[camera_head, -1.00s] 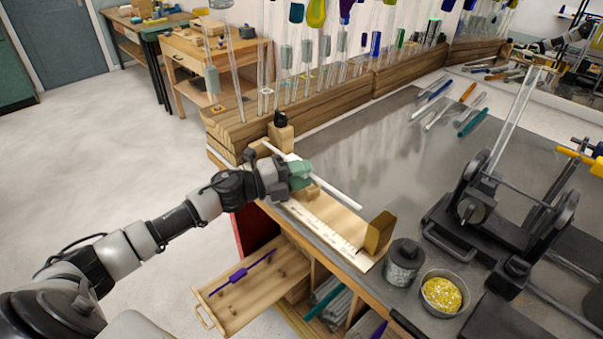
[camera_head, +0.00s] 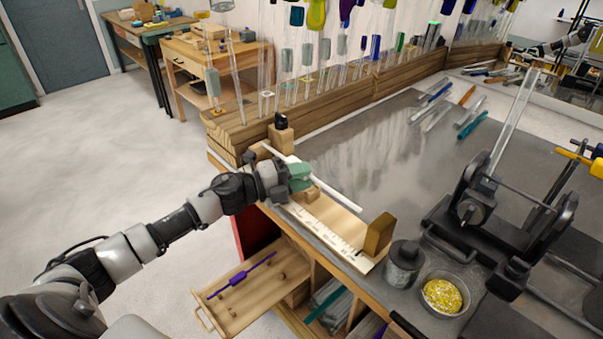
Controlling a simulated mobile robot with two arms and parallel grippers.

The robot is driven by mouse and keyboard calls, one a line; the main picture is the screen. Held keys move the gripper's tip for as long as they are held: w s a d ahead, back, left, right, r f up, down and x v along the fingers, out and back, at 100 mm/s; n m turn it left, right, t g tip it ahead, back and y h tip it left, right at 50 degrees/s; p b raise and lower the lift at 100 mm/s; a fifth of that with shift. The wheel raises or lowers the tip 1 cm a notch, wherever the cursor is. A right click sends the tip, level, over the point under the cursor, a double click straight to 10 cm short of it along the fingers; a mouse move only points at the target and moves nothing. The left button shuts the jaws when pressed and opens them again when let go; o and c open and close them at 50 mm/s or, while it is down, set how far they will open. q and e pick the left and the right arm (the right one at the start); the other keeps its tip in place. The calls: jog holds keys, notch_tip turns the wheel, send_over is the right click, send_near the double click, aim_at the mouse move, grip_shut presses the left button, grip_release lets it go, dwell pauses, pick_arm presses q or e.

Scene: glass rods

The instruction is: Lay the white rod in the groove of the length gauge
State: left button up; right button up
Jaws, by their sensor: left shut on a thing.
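The white rod (camera_head: 338,195) lies along the length gauge, slanting from upper left to lower right. The length gauge (camera_head: 322,234) is a pale wooden board with a ruled scale at the bench's near-left edge, with a wooden block at each end. My left gripper (camera_head: 300,177) is shut on the white rod near its middle and holds it over the gauge. Whether the rod touches the groove cannot be told; the gripper hides part of both. My right gripper is not in view.
A dark canister (camera_head: 403,265) and a bowl of yellow bits (camera_head: 441,293) stand right of the gauge. A black roller stand (camera_head: 500,220) is farther right. An open drawer (camera_head: 245,290) juts out below. Several coloured rods lie at the back; the grey bench middle is clear.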

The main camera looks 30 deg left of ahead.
aim_at(298, 200)
pick_arm(q)
jog(key=shift+s+d+f+b, duration=0.15)
jog(key=shift+s+f+b, duration=0.1)
jog(key=shift+f, duration=0.45)
jog(key=shift+s+d+f+b, duration=0.15)
jog(key=shift+f+b, duration=0.1)
jog(key=shift+f, duration=0.4)
jog(key=o, duration=0.8)
jog(key=shift+s+a+f+b, duration=0.2)
jog(key=shift+s+a+b, duration=0.1)
jog(key=shift+a+b, duration=0.15)
jog(key=shift+o, duration=1.1)
jog(key=b+v, duration=0.1)
jog(key=v, duration=0.3)
jog(key=shift+r+b, duration=0.35)
jog(key=shift+r, duration=0.05)
jog(key=s+a+r, duration=0.2)
jog(key=s+a, duration=0.2)
jog(key=shift+a+b, duration=0.2)
jog(key=shift+b, duration=0.25)
